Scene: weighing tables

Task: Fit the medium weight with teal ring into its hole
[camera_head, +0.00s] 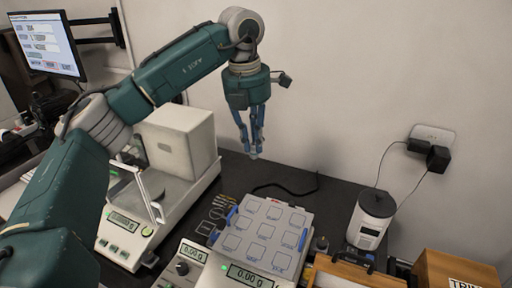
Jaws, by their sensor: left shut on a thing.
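My left gripper (256,143) hangs down over the back of the dark bench, its blue fingers closed on a small pale piece (254,155) at the tips. The piece is mostly hidden, and I cannot make out a teal ring on it. It is held in the air, apart from the surfaces below. A wooden case (362,272) is partly in view at the bottom edge; its holes cannot be made out. My right gripper is not in view.
A scale with a tiled white top (261,237) stands below the gripper. A balance with a tall white housing (180,143) stands left. A white canister (371,219), a wooden box (452,270) and small tools (221,203) are around.

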